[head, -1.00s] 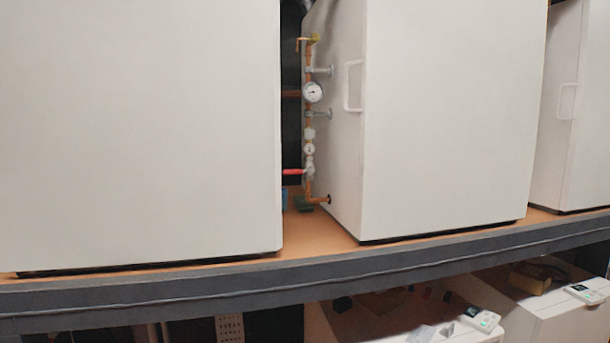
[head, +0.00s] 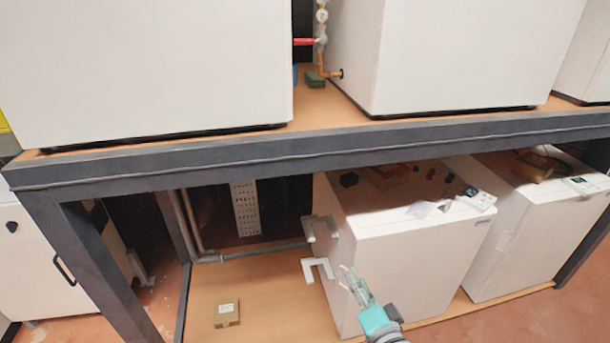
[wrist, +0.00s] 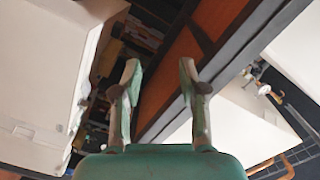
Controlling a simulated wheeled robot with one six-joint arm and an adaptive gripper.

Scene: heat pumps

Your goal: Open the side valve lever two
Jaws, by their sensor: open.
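A red lever (head: 304,42) sits on the copper pipe (head: 322,62) between two white units on the upper shelf, at the top of the head view. The pipe's upper part is cut off by the frame. I cannot tell which lever is number two. My gripper (head: 347,276) is open and empty, low in the head view in front of a white unit on the lower shelf, well below the red lever. The wrist view shows its two fingers (wrist: 160,75) apart with nothing between them. Copper pipes (wrist: 275,160) show at the lower right there.
The grey shelf edge (head: 400,142) runs across between my gripper and the upper pipe. White units (head: 420,260) stand on the lower shelf, with loose small items on top. A small box (head: 226,313) lies on the lower boards. A grey leg (head: 90,260) stands at left.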

